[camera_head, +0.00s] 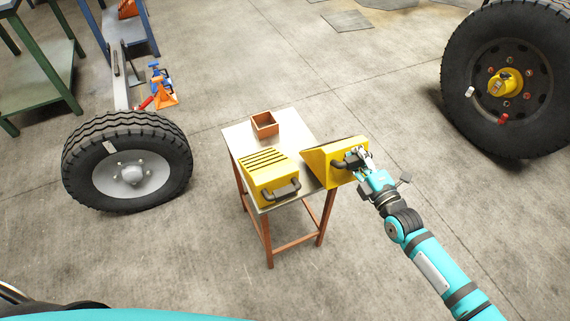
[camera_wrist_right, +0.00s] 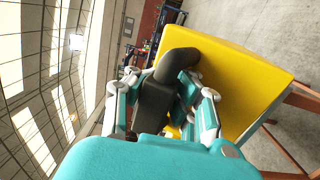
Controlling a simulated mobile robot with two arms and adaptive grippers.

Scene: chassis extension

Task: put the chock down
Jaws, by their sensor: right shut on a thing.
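A yellow chock (camera_head: 318,165) with a dark handle is at the right edge of the small table (camera_head: 236,139). My right gripper (camera_head: 358,158) is shut on its handle. In the right wrist view the gripper (camera_wrist_right: 165,100) closes around the black handle, with the chock's yellow face (camera_wrist_right: 235,75) just beyond. I cannot tell whether this chock touches the tabletop. A second yellow chock (camera_head: 262,184) with dark ridges and a handle rests on the table to the left. My left gripper is not in view.
A small open brown box (camera_head: 265,124) stands at the table's back. A wheel with a grey hub (camera_head: 132,174) is on the left, near an orange and blue jack (camera_head: 161,88). A large mounted wheel (camera_head: 505,85) is at the right. Open floor surrounds the table.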

